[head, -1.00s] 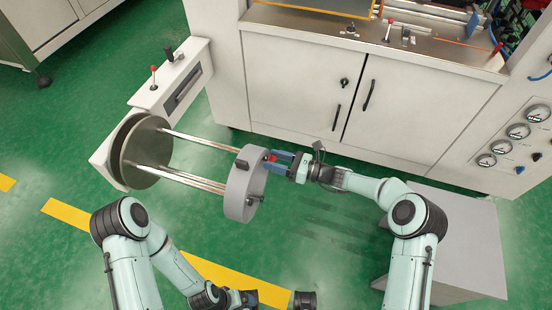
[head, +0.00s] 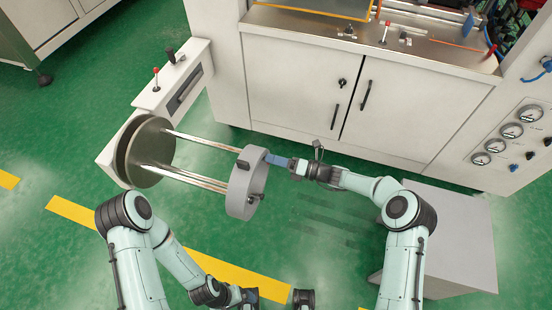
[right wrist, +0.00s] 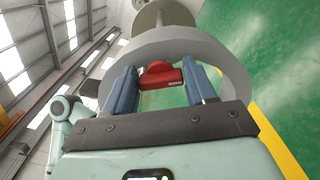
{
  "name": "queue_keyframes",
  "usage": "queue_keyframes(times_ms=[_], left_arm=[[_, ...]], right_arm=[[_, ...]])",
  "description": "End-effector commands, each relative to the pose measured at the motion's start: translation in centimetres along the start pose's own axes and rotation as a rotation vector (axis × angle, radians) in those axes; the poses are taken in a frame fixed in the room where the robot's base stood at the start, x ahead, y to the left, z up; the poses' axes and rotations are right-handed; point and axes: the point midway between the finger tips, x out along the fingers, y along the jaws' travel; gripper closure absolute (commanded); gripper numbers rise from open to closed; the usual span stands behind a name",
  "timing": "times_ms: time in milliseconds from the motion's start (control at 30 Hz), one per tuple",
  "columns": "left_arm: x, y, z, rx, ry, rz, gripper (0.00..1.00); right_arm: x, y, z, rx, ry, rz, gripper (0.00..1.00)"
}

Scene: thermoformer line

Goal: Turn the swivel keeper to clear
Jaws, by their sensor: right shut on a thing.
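The red swivel keeper (right wrist: 160,76) shows in the right wrist view, in front of the grey ring (right wrist: 215,55). My right gripper (right wrist: 161,82) is shut on it, with one blue finger on each side. In the head view the ring (head: 239,190) stands at the end of the metal rods, and my right gripper (head: 274,159) reaches its upper right edge from the right. The fingers line up edge-on there and the keeper's red is hidden. My left arm's end (head: 235,295) is low in the head view; its fingers are not clear.
The rods (head: 195,142) run from the ring to a round plate (head: 150,155) at the left. Dark pieces (head: 243,164) sit on the ring. A white cabinet (head: 290,90) stands behind, and a grey box (head: 455,240) stands at the right. Green floor is open below the ring.

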Motion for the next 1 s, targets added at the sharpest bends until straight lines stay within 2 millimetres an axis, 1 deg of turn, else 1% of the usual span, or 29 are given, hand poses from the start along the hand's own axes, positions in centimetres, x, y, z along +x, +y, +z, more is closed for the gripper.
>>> queue_keyframes(times_ms=[267,333,400,567,600,667,700,1000], left_arm=[[-0.12,0.0,0.06,0.0,-0.002,-0.001,0.07],[-0.12,0.0,0.06,0.0,-0.002,-0.001,0.07],[-0.12,0.0,0.06,0.0,-0.002,-0.001,0.07],[-0.12,0.0,0.05,0.0,-0.002,-0.001,0.07],[-0.12,0.0,0.05,0.0,-0.002,-0.001,0.07],[-0.12,0.0,0.05,0.0,-0.002,-0.001,0.07],[-0.12,0.0,0.05,0.0,-0.002,-0.001,0.07],[-0.13,0.01,0.05,0.0,-0.001,-0.001,0.07]], right_arm=[[-0.03,-0.01,0.11,0.035,-0.003,0.0,0.75],[-0.02,-0.01,0.11,0.036,-0.003,0.0,0.76],[-0.01,-0.01,0.12,0.036,-0.003,0.0,0.8],[0.04,0.03,0.13,0.035,-0.003,0.001,0.79],[0.05,0.04,0.13,0.035,-0.003,0.001,0.46],[0.07,0.05,0.12,0.034,-0.003,0.001,0.26],[0.07,0.05,0.11,0.034,-0.002,0.001,0.23],[-0.18,-0.03,0.05,0.034,-0.001,-0.001,0.23]])
